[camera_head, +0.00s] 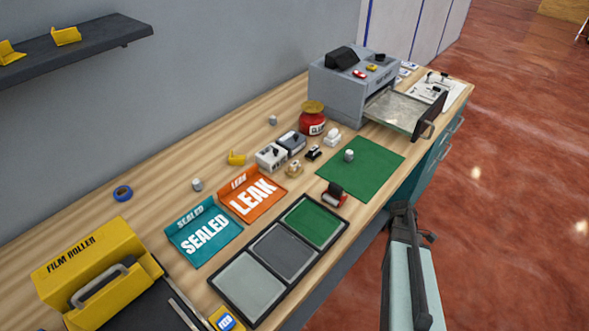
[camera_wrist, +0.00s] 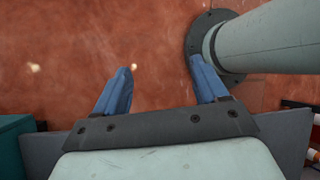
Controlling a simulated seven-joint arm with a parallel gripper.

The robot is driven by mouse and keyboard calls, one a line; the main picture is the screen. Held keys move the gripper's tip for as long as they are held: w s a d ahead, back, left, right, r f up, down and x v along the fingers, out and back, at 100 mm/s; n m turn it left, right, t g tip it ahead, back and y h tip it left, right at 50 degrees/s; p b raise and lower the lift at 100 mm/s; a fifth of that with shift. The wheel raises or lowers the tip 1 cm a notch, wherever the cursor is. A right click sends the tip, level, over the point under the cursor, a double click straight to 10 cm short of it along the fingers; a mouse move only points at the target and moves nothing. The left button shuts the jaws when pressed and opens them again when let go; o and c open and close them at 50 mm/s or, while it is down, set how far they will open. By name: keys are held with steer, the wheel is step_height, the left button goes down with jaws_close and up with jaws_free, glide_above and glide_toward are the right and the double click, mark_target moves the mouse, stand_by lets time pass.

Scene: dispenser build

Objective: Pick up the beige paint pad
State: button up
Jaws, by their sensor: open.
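A small beige piece (camera_head: 294,169), which looks like the beige paint pad, sits on the wooden bench in the head view. It is just behind the orange LEAK sign and in front of the grey boxes, and is too small to make out in detail. My gripper (camera_wrist: 162,78) shows in the wrist view with two blue fingers spread apart and nothing between them. Red floor lies beyond the fingers, so the gripper is away from the pad. The pad is not in the wrist view.
Near the pad stand a small black piece (camera_head: 313,153), a white piece (camera_head: 332,137), a light box (camera_head: 271,157) and a red jar (camera_head: 312,121). A green mat (camera_head: 362,168), a three-part tray (camera_head: 229,309), a grey machine (camera_head: 345,95) with an open drawer and a yellow film roller (camera_head: 90,262) occupy the bench.

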steer(key=w+d+r+n+h, duration=0.1)
steer(key=w+d+r+n, duration=0.25)
steer(key=d+r, duration=1.15)
steer(key=w+r+n, duration=0.3)
steer(key=r, duration=0.3)
steer(key=w+a+r+n+t, duration=0.1)
steer(key=w+a+r, duration=0.2)
steer(key=w+a, duration=0.2)
steer(key=w+a+r+n+t, duration=0.1)
steer(key=w+a, duration=0.4)
steer(key=a, duration=0.6)
steer(key=w+a+r+n+t, duration=0.1)
steer(key=w+a+r+n, duration=0.2)
steer(key=a, duration=0.6)
steer(key=shift+w+r+t+y, duration=0.3)
steer(key=shift+w+r+t, duration=0.1)
steer(key=shift+w+r, duration=0.8)
steer(key=w+a+r+n+t+y, duration=0.1)
steer(key=w+a+r+n, duration=0.2)
steer(key=a, duration=1)
step_height(320, 180, up, 5)
steer(key=t+y, duration=0.1)
steer(key=y, duration=0.1)
glide_above(295, 163)
steer(key=shift+n, duration=0.35)
steer(key=shift+f, duration=6.4)
